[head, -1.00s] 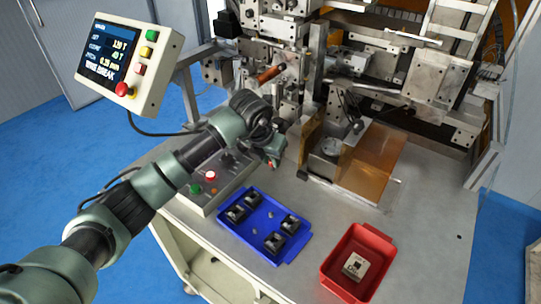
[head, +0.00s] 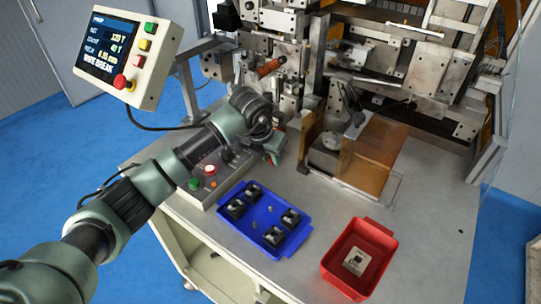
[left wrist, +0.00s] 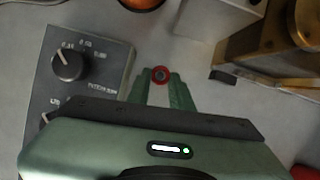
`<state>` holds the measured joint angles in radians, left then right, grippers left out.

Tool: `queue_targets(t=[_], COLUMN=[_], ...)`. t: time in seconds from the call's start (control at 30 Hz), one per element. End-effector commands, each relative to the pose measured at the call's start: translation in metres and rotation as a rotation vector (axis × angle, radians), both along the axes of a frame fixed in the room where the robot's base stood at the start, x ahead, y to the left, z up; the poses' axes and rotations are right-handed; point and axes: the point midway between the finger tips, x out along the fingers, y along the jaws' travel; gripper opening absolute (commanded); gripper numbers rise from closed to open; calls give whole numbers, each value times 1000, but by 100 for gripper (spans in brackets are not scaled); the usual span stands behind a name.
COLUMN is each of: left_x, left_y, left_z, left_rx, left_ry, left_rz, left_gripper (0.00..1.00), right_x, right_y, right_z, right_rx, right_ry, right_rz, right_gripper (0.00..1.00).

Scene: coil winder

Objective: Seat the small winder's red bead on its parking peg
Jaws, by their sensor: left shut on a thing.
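My left gripper (head: 274,160) reaches in over the table, between the control box and the machine's front, with its fingers pointing down. In the left wrist view, its two green fingers (left wrist: 160,88) are shut on the small red bead (left wrist: 160,75), a ring with a dark centre, at the fingertips. The bead's height above the surface below cannot be told. In the head view the bead cannot be made out at the gripper. I cannot pick out the parking peg in either view. My right gripper is not in view.
A control box (left wrist: 75,85) with knobs stands left of the gripper. A brass-coloured block (head: 310,132) stands close on its right. A blue tray (head: 262,241) with several dark parts and a red bin (head: 330,268) stand in front. Table between them is clear.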

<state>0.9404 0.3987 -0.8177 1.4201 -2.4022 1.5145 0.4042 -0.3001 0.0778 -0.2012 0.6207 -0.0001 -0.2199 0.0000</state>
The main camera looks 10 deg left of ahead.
Motion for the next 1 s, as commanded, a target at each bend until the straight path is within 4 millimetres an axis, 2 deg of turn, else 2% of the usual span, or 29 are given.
queue_targets(t=[0.23,0.57,0.6,0.67,1.0], left_x=[0,0,0,0,0], left_y=[0,0,0,0,0], left_z=[-9,-10,-10,-10,-9], left_rx=[1,1,1,1,1], left_ry=[0,1,1,1,0], left_rz=[0,0,0,0,0], left_gripper=[0,0,30,46,47], right_x=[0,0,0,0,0], right_y=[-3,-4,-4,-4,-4], right_z=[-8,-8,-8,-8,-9], right_rx=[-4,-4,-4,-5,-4], right_ry=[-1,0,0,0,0], right_rz=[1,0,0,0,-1], right_gripper=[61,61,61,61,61])
